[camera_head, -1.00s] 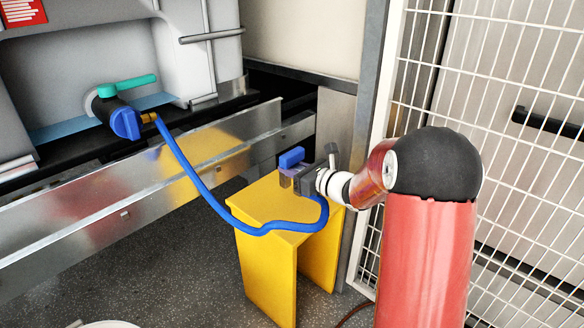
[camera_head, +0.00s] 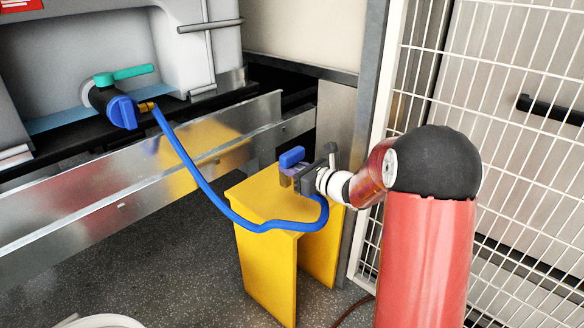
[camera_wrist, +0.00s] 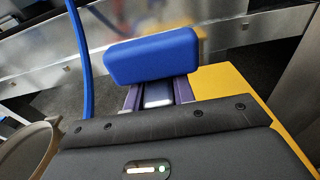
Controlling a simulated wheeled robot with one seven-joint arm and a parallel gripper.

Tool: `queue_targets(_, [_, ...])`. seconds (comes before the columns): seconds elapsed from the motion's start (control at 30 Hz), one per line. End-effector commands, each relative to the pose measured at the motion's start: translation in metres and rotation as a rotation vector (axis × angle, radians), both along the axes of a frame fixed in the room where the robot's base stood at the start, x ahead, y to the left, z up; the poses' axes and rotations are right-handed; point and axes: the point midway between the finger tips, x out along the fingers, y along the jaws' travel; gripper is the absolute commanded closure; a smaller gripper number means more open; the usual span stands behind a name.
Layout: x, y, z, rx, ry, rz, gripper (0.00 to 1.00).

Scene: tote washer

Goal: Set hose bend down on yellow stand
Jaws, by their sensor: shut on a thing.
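The hose bend (camera_head: 291,157) shows as a blue rounded block held in my gripper (camera_head: 287,177). In the wrist view the hose bend (camera_wrist: 152,55) sits across the ends of the two fingers (camera_wrist: 157,92), which are shut on it. The yellow stand (camera_head: 262,203) is below the gripper, with a flat top and upright side panels. The bend is over the far part of the top; whether it touches the top is hidden by the gripper. A blue hose (camera_head: 196,176) runs from the valve, crosses the stand's near edge and curls up behind the gripper.
A blue valve with a teal handle (camera_head: 123,74) is on the grey machine at upper left. A metal rail (camera_head: 120,180) runs behind the stand. A white mesh fence (camera_head: 500,110) stands close on the right. A round white rim (camera_head: 100,321) shows at bottom left.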

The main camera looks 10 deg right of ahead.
Motion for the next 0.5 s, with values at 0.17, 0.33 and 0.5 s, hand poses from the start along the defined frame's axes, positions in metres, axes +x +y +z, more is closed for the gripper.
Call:
queue_targets(0.17, [0.0001, 0.0000, -0.0058, 0.000, -0.002, 0.000, 1.00])
queue_targets(0.33, [0.0000, 0.0000, -0.0091, 0.000, -0.002, 0.000, 1.00])
queue_targets(0.5, [0.0000, 0.0000, -0.0082, 0.000, -0.002, 0.000, 1.00])
